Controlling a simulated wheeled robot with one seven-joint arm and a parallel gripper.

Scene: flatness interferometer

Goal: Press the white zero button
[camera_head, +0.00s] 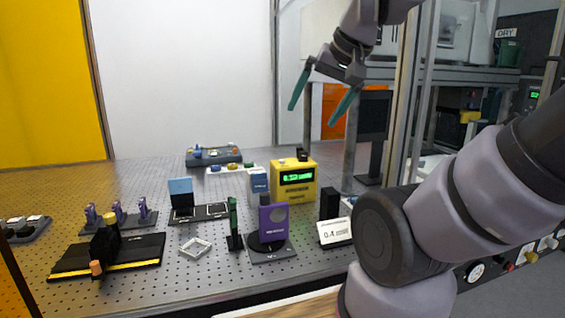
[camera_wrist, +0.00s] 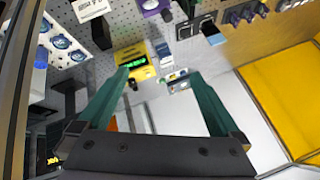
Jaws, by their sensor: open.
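My gripper (camera_head: 312,113) hangs high over the back of the bench in the head view, with its two green fingers spread and nothing between them. In the wrist view the open gripper (camera_wrist: 158,76) has a grey-blue control box (camera_wrist: 180,87) near its right fingertip. In the head view this control box (camera_head: 213,156) stands at the back of the bench with small knobs or buttons on top. A low pale strip (camera_head: 226,170) with small coloured parts lies just in front of it. I cannot tell which small part is the white zero button.
A yellow instrument (camera_head: 297,186) with a green display stands right of the strip. A purple unit (camera_head: 272,222), a white reading card (camera_head: 334,232) and a black-and-yellow stage (camera_head: 105,256) stand nearer. A metal frame post (camera_head: 408,90) rises at right. Bare perforated bench (camera_head: 145,180) lies at left.

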